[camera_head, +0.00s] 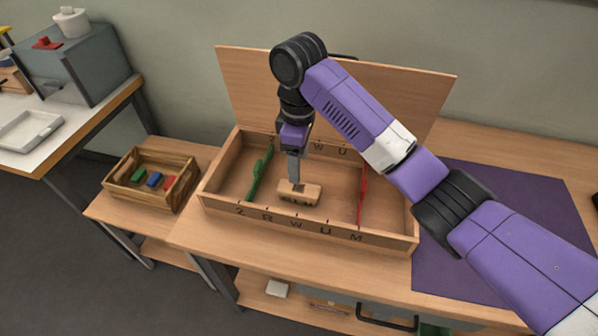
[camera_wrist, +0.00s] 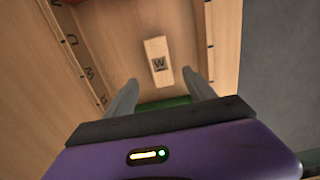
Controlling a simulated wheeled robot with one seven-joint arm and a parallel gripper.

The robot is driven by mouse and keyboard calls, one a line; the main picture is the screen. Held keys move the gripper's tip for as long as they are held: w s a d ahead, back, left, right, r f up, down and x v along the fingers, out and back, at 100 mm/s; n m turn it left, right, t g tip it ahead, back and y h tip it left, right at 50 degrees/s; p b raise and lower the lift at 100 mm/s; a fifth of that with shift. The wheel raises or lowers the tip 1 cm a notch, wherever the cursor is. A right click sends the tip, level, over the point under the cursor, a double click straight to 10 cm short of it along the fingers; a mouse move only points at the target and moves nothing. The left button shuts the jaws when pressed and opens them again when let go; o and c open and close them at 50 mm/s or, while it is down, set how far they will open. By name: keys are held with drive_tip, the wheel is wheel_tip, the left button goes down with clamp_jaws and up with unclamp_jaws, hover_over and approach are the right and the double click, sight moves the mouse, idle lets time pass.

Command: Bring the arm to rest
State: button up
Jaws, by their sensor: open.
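My purple arm reaches in from the right in the head view and bends down into an open wooden box (camera_head: 232,212). My gripper (camera_head: 294,180) points down inside the box, above or beside a small light wooden block (camera_head: 313,196). In the wrist view the two grey fingers of my gripper (camera_wrist: 161,88) stand apart with nothing between them. The block (camera_wrist: 155,48), marked with a dark W, lies beyond the fingertips on the box floor. I see no contact between the fingers and the block.
The box's raised lid (camera_head: 245,85) stands behind my arm. A green piece (camera_head: 259,174) and a red piece (camera_head: 362,195) flank the block. A wooden crate (camera_head: 124,189) with coloured blocks stands left. A purple mat (camera_head: 500,200) lies right, partly under my arm.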

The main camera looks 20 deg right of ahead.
drive_tip(key=shift+r, duration=0.7)
